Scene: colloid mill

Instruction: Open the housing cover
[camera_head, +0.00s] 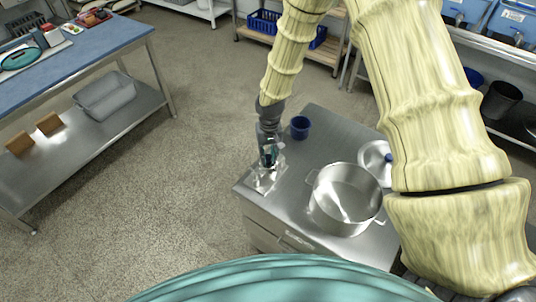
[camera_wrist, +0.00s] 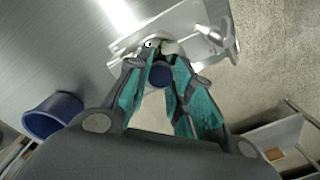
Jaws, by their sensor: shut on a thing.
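The colloid mill (camera_head: 265,180) is a small shiny metal device at the left front corner of the steel cabinet top. In the wrist view its metal plate and fittings (camera_wrist: 185,28) lie just beyond my fingertips. My gripper (camera_head: 269,157) reaches down onto the device from above. In the wrist view the teal-padded fingers of my gripper (camera_wrist: 162,62) close around a dark blue round knob (camera_wrist: 161,75). The knob appears to belong to the housing cover. The cover itself is mostly hidden by the fingers, so its angle cannot be told.
A large steel pot (camera_head: 343,205) stands right of the mill, with a round lid (camera_head: 374,163) behind it. A blue cup (camera_head: 300,127) stands behind the mill and shows in the wrist view (camera_wrist: 52,116). A blue-topped bench (camera_head: 85,62) is at left. Floor (camera_head: 170,170) between is clear.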

